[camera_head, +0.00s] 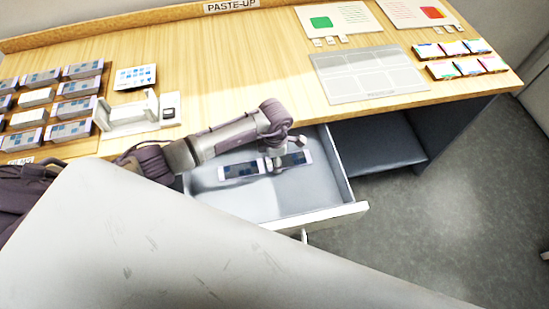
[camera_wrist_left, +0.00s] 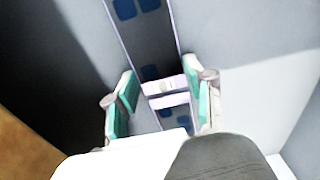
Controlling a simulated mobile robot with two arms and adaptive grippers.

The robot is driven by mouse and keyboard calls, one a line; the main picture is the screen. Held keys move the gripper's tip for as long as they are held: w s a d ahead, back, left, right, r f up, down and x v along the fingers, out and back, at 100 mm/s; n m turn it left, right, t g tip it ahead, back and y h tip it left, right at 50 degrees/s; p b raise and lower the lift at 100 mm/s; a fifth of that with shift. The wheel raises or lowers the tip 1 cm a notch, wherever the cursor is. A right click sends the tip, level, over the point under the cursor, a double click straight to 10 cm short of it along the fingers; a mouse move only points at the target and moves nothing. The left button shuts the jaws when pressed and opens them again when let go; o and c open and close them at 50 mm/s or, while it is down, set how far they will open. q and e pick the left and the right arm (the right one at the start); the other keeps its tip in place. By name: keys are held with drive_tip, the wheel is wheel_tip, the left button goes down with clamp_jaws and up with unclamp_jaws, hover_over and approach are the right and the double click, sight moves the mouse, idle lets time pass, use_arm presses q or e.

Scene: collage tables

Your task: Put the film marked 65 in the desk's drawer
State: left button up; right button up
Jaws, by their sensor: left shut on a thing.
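The drawer (camera_head: 265,207) is pulled open under the desk (camera_head: 235,75). My left gripper (camera_head: 274,164) is down inside it, shut on a dark film with blue squares and pale edges (camera_head: 297,158). In the left wrist view, this film (camera_wrist_left: 148,40) extends away from the fingertips (camera_wrist_left: 160,78). A second film (camera_head: 240,170) lies in the drawer to the left; part of it shows below the fingertips in the wrist view (camera_wrist_left: 172,115). No number is readable on either film. My right gripper is not in view.
Several similar films (camera_head: 72,108) stand in rows at the desk's left, beside a white holder (camera_head: 125,115). A grey mat (camera_head: 367,76), cards and small coloured boxes (camera_head: 467,58) are on the right. An open space (camera_head: 375,145) is under the desk, right of the drawer.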

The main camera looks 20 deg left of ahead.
use_arm(q)
drive_tip(key=o, duration=0.7)
drive_tip(key=shift+f, duration=0.1)
wheel_tip(320, 180, up, 12)
drive_tip(key=shift+r, duration=0.15)
